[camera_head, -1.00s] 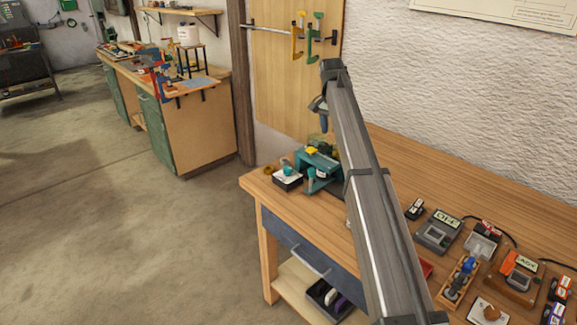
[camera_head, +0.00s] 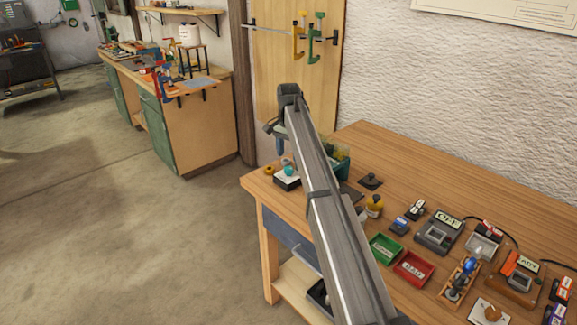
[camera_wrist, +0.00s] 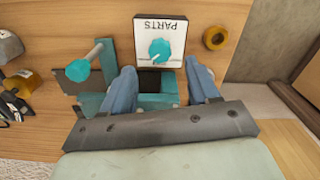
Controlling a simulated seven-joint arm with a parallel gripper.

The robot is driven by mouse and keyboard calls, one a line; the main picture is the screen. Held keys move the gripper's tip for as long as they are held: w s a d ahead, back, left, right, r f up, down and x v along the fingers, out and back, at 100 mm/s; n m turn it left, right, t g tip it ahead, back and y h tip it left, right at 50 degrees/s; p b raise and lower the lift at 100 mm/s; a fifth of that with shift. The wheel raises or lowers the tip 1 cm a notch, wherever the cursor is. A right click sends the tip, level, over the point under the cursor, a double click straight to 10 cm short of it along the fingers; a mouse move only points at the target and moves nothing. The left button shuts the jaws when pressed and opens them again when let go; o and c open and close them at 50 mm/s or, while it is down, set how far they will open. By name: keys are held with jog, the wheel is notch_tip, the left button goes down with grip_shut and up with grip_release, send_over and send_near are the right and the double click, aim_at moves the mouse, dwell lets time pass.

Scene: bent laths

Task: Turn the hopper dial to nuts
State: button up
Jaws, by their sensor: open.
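A white-topped box labelled PARTS, upside down in the wrist view, carries a teal dial (camera_wrist: 160,50). The dial also shows in the head view (camera_head: 289,171), near the table's left corner. Its small scale marks are too small to read. My gripper (camera_wrist: 163,73) is open, with its two blue fingers apart and nothing between them. In the wrist view the dial lies just beyond the fingertips, between their lines. In the head view my gripper (camera_head: 279,146) hangs above and slightly left of the dial, apart from it.
A teal machine (camera_wrist: 150,100) with a ball-ended lever (camera_wrist: 78,70) stands under and beside my fingers. A yellow ring (camera_wrist: 215,38) lies beside the dial box. A green tray (camera_head: 385,248), a red tray (camera_head: 413,268) and several devices stand farther right. The table's back is mostly clear.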

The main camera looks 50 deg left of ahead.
aim_at(289, 168)
jog(key=shift+f, duration=2.9)
jog(key=c, duration=1)
